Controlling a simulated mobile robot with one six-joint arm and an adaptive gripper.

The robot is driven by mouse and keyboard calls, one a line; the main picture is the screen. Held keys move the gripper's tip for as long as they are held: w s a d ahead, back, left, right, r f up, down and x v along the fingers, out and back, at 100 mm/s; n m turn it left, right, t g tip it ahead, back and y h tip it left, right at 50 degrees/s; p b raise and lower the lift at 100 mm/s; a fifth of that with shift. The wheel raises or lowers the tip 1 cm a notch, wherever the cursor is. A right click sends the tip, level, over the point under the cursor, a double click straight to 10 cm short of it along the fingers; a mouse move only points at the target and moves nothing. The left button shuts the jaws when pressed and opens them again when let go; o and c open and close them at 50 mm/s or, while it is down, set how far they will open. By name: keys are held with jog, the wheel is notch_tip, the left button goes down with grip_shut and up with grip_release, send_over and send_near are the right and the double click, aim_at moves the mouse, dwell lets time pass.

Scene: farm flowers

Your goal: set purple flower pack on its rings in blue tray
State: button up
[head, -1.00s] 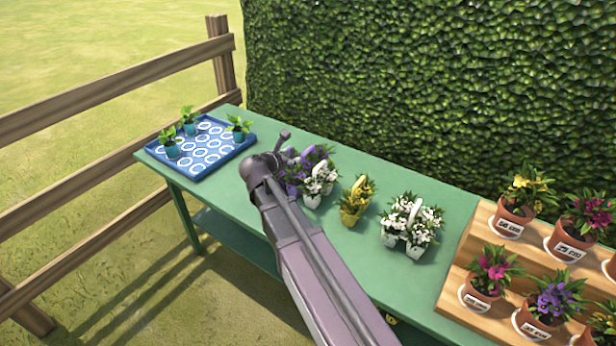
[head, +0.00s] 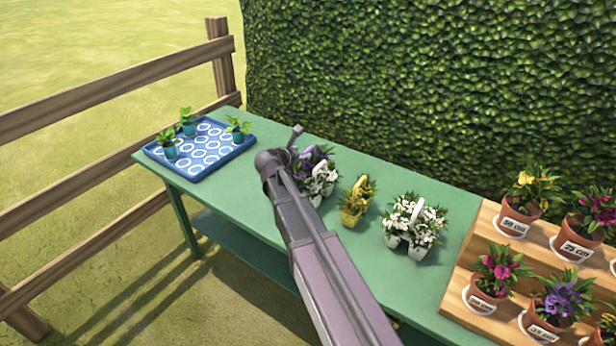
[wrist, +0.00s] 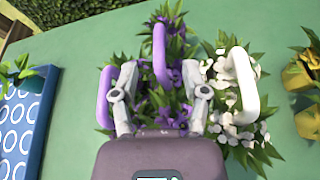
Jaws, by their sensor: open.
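Purple flowers (head: 318,154) stand on the green table, partly hidden behind my arm in the head view. In the wrist view the purple flowers (wrist: 174,108) lie under and between my fingers, with one purple handle (wrist: 160,58) between them and another purple handle (wrist: 104,98) beside the left finger. My gripper (wrist: 160,88) is open above the flowers, its fingers apart on both sides; I cannot tell whether they touch anything. The blue tray (head: 225,153) with white rings is at the table's left end. It holds several small green plants in teal pots, with many rings bare.
A white flower pack (wrist: 243,82) stands close to the right finger. A yellow pack (head: 354,206) and another white pack (head: 417,250) stand farther right. A wooden stepped shelf (head: 458,283) holds labelled pots. The table between tray and flowers is clear; a hedge (head: 420,90) rises behind.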

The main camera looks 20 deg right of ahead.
aim_at(305, 152)
jog(key=b+x, duration=0.1)
jog(key=x, duration=0.1)
jog(key=b+x, duration=0.1)
jog(key=x, duration=0.1)
jog(key=shift+w+f, duration=0.1)
jog(key=shift+f, duration=0.2)
jog(key=shift+w+d+f, duration=0.1)
jog(key=shift+w+d, duration=0.15)
jog(key=shift+d, duration=0.1)
grip_shut()
